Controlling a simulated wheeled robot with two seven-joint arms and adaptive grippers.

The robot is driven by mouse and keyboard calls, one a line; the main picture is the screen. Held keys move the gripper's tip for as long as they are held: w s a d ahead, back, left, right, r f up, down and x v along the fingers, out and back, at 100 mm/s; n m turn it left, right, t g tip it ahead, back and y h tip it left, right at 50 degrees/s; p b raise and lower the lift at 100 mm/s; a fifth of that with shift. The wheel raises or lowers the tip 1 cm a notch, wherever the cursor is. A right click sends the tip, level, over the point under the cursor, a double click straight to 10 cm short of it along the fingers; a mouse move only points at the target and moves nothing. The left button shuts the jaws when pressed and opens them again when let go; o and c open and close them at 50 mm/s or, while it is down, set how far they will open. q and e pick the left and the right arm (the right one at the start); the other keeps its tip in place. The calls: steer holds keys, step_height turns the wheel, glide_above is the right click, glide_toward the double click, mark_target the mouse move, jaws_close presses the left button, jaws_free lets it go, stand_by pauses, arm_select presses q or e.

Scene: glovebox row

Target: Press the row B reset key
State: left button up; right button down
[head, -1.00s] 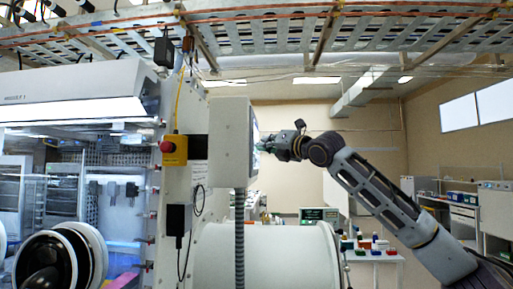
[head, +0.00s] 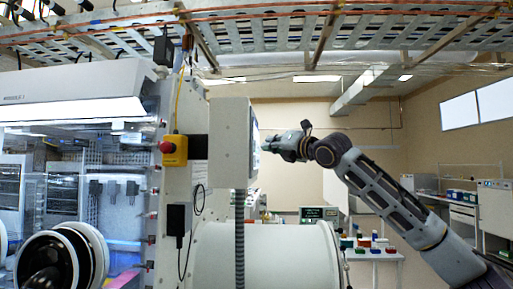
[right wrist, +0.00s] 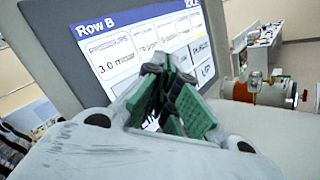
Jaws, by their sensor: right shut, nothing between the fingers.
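The row B panel (head: 232,143) is a grey box on the side of the glovebox, seen edge-on in the head view. In the right wrist view its lit screen (right wrist: 143,46) reads "Row B", with several white boxes and keys. I cannot tell which key is the reset key; the lower screen is partly hidden by my fingers. My right gripper (head: 267,144) is shut and empty in front of the screen. Its green-padded fingertips (right wrist: 168,72) overlap the screen's lower middle; I cannot tell whether they touch it. My left gripper is not in view.
A red emergency button on a yellow box (head: 174,150) is left of the panel. A white cylinder (head: 270,250) lies below it. A glove port (head: 62,258) is at lower left. A table with coloured items (head: 372,254) stands behind.

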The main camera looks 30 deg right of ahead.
steer(key=s+d, duration=0.1)
steer(key=d+p, duration=0.1)
steer(key=d, duration=0.1)
steer(key=s+d, duration=0.1)
steer(key=shift+s+d+p, duration=0.15)
steer(key=shift+s+p, duration=0.2)
steer(key=shift+p, duration=0.05)
stand_by(0.4)
stand_by(1.0)
